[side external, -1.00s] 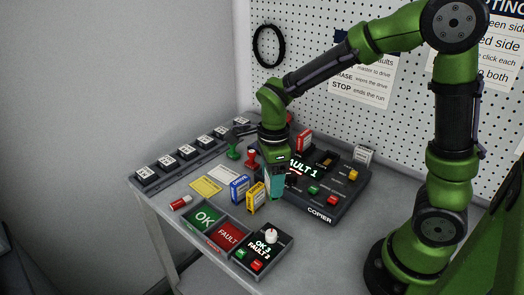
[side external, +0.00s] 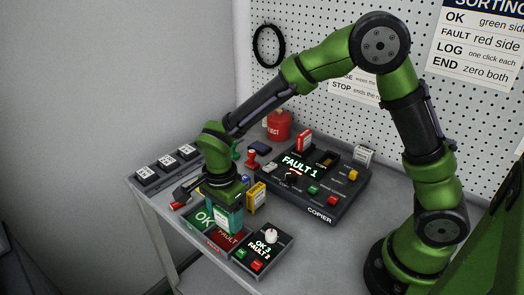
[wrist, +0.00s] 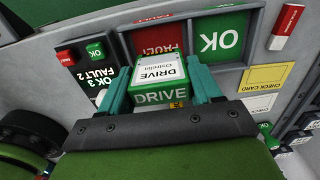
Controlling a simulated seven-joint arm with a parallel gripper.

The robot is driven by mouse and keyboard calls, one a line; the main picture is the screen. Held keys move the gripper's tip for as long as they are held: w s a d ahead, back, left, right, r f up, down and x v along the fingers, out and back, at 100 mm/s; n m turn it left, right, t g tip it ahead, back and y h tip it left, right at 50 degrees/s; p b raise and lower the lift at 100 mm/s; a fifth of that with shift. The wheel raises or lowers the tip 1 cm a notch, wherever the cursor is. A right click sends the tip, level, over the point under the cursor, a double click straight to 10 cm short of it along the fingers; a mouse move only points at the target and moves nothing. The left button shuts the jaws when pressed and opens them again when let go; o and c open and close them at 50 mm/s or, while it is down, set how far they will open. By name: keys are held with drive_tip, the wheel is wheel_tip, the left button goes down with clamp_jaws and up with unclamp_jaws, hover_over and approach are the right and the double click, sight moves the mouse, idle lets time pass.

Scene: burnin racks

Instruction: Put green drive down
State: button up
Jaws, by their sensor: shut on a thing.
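My gripper (side external: 222,222) has teal fingers and is shut on the green drive (wrist: 160,92). In the wrist view the drive sits between the fingers, its white label and the word DRIVE showing. In the side view the fingers mostly hide it. The drive hangs at the two-part sorting tray, overlapping the red FAULT compartment (wrist: 147,36) in the wrist view. The green OK compartment (wrist: 221,36) is just right of it there, and looks empty. In the side view the gripper partly covers the OK compartment (side external: 202,217) and the FAULT compartment (side external: 229,240). I cannot tell whether the drive touches the tray.
A counter box (side external: 262,252) with a white knob reads OK 3, FAULT 2, beside the tray. A yellow drive (side external: 257,197) stands behind the gripper. The copier (side external: 322,213) shows FAULT 1. A red-and-white stick (wrist: 286,27) and a yellow check card (wrist: 266,77) lie beyond the OK compartment.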

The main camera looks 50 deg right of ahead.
drive_tip(key=shift+f, duration=1.3)
drive_tip(key=shift+f, duration=0.15)
drive_tip(key=o, duration=1.2)
